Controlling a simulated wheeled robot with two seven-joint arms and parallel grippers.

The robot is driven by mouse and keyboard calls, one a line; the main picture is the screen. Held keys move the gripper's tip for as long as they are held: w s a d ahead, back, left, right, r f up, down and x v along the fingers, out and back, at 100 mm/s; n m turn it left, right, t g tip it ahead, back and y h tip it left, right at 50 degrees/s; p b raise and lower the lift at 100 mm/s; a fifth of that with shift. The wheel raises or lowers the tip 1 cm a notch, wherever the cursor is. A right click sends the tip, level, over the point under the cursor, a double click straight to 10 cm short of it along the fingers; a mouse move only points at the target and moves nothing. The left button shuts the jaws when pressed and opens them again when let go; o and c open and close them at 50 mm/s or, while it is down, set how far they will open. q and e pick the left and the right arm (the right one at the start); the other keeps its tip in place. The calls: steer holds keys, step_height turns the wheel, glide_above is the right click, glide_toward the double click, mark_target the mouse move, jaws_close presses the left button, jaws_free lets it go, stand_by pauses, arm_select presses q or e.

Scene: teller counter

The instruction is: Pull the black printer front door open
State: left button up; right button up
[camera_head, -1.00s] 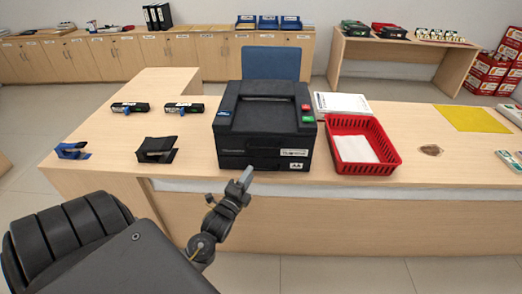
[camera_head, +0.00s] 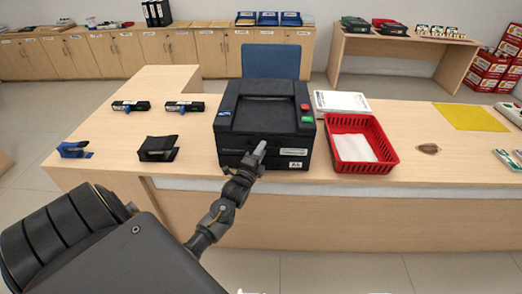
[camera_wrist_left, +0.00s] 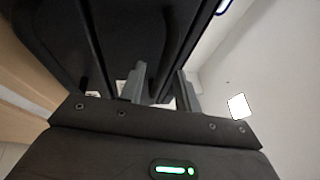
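The black printer (camera_head: 265,116) stands on the counter, with a red and a green button at its right side. Its front door (camera_head: 232,158) faces me and looks closed. White labels sit at the right of the front. My left gripper (camera_head: 257,155) is at the middle of the printer front, overlapping the door in the head view. In the left wrist view the two grey fingers (camera_wrist_left: 162,88) are apart, close against the dark printer front (camera_wrist_left: 130,40). I cannot tell whether they touch it. My right gripper is not in view.
A red basket (camera_head: 386,168) with white paper stands close to the printer's right. A blue chair (camera_head: 271,62) is behind. The counter front edge is below my gripper.

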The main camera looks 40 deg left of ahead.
arm_select(q)
steer(key=shift+w, duration=0.1)
jaws_close()
stand_by(0.3)
